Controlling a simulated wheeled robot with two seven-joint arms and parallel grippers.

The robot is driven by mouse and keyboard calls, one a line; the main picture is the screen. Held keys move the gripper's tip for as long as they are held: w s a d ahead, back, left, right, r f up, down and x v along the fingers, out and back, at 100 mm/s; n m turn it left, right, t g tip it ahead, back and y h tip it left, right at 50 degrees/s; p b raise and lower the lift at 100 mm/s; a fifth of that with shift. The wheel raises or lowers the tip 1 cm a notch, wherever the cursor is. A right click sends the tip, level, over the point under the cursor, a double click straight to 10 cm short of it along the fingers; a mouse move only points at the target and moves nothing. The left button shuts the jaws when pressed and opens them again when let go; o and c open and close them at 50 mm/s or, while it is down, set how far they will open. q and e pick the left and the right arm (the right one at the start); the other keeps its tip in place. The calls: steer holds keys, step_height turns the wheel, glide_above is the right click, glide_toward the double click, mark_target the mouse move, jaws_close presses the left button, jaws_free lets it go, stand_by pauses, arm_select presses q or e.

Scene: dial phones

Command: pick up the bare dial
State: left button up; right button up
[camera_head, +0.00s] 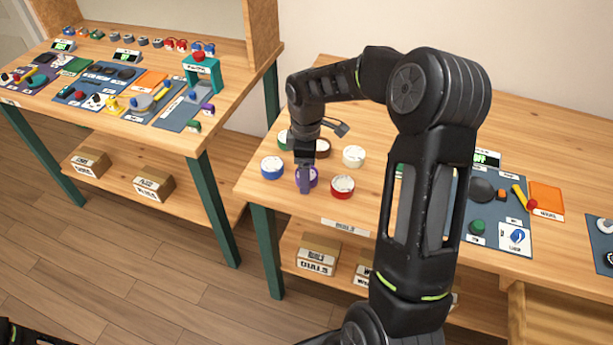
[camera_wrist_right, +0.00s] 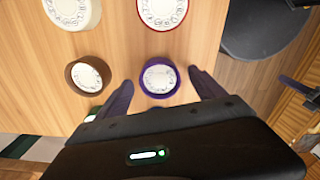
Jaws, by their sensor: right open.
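Several round dials with pale faces stand on the right-hand table: blue (camera_head: 271,168), purple (camera_head: 313,177), red (camera_head: 342,188), cream (camera_head: 353,156), brown (camera_head: 323,149) and green (camera_head: 284,141). I cannot tell which is bare. My right gripper (camera_head: 305,185) is over the purple dial and partly hides it. In the right wrist view, the open fingers (camera_wrist_right: 160,78) lie either side of the purple dial (camera_wrist_right: 158,79), with gaps visible. The brown dial (camera_wrist_right: 88,77) is left of them; the red (camera_wrist_right: 162,12) and cream (camera_wrist_right: 72,12) dials are beyond. My left gripper is not in view.
A blue mat (camera_head: 462,205) with small parts and an orange sheet (camera_head: 546,201) lie right of my arm. A second table (camera_head: 150,130) at left holds mats and tools. A box labelled dials (camera_head: 317,258) sits on the lower shelf.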

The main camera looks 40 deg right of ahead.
stand_by(0.4)
steer(key=c, duration=1.6)
